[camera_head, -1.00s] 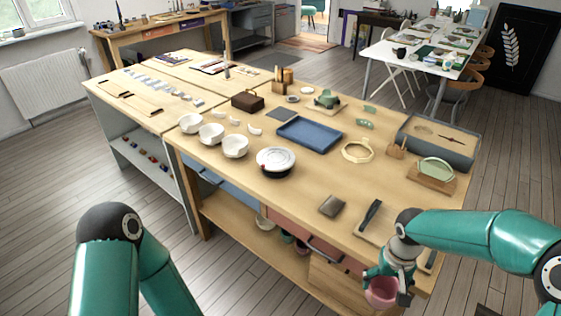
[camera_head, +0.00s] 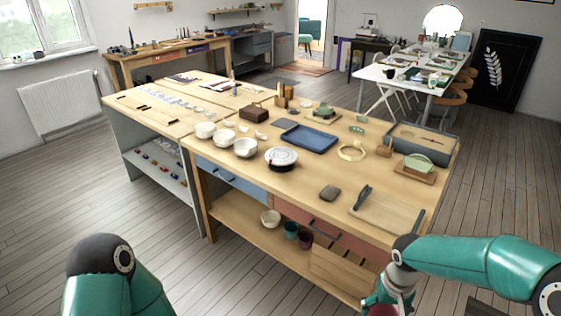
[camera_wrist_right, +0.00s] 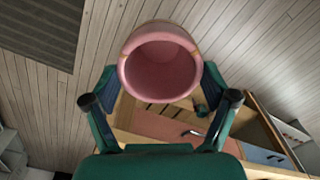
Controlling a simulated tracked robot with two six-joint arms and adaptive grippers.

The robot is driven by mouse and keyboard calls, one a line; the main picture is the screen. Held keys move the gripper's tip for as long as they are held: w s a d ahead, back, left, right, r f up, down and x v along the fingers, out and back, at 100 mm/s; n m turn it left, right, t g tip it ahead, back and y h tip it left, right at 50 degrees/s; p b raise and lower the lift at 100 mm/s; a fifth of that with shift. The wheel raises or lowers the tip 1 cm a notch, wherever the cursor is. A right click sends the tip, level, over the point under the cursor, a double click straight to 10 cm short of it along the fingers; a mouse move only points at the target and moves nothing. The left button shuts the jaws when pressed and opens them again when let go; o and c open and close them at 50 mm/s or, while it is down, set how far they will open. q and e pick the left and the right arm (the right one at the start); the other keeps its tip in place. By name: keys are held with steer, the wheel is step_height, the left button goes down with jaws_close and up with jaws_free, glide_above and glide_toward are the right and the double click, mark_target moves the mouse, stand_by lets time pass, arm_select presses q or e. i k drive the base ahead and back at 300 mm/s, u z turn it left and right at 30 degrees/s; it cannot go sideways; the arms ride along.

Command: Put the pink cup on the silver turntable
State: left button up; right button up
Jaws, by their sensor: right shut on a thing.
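The pink cup (camera_wrist_right: 160,72) is between the fingers of my right gripper (camera_wrist_right: 160,100) in the right wrist view, its open mouth facing the camera. In the head view my right gripper (camera_head: 388,298) is low at the bottom right, in front of the bench, and only a bit of the cup (camera_head: 383,311) shows at the picture's edge. The silver turntable (camera_head: 282,155), a pale round disc with a dark lower part, stands on the bench top near its front edge, left of and beyond my right gripper. My left arm shows at bottom left, but its gripper is out of view.
White bowls (camera_head: 245,147) stand left of the turntable, and a blue tray (camera_head: 309,138) lies behind it. A dark grey block (camera_head: 330,193) and a wooden board (camera_head: 388,212) lie to its right. The bench front (camera_head: 345,240) has drawers and a lower shelf with cups.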

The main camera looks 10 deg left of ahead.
mark_target(282, 154)
steer(key=u, duration=0.6)
steer(key=i, duration=0.95)
steer(key=u, duration=0.1)
